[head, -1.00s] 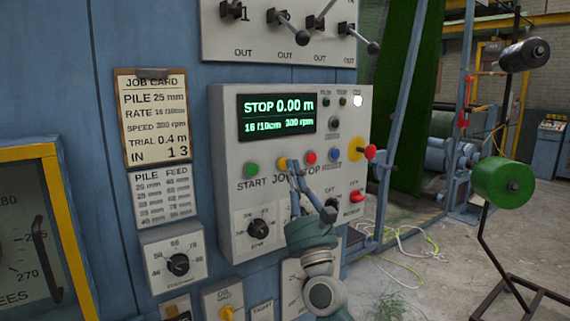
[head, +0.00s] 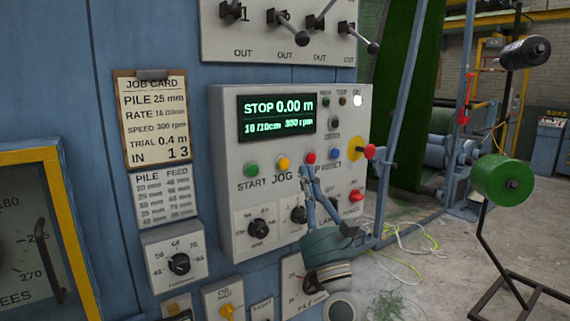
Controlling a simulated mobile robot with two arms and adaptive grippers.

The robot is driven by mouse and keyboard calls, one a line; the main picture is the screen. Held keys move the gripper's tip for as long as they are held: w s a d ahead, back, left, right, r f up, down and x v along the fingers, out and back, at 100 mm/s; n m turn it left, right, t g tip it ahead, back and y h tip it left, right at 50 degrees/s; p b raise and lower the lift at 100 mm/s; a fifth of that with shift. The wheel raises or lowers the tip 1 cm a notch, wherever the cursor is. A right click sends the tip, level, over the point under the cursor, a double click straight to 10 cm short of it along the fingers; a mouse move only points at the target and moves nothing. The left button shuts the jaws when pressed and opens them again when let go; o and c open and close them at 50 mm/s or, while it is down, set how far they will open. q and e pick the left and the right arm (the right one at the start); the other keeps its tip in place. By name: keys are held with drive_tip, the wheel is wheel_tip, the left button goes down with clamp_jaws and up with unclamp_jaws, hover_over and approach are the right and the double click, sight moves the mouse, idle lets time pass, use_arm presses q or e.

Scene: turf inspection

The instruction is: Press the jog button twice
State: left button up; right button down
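The jog button (head: 283,163) is the yellow one above the word JOG on the grey control panel (head: 228,150). It is in full view between the green start button (head: 251,169) and the red stop button (head: 310,157). The display (head: 276,116) reads STOP 0.00 m, 16/10cm and 300 rpm. My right gripper (head: 307,171) comes up from below, its fingertips close together and empty. The tips show just below the stop button, to the right of the jog button, and cover part of the STOP label. I cannot tell their gap to the panel. My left gripper is not in view.
A yellow-backed red knob (head: 369,151) and a red button (head: 355,196) stick out at the panel's right. Levers (head: 303,35) hang above. A job card (head: 152,118) is at the left. A green spool (head: 503,180) stands on the right.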

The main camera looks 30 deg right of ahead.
idle(0.4)
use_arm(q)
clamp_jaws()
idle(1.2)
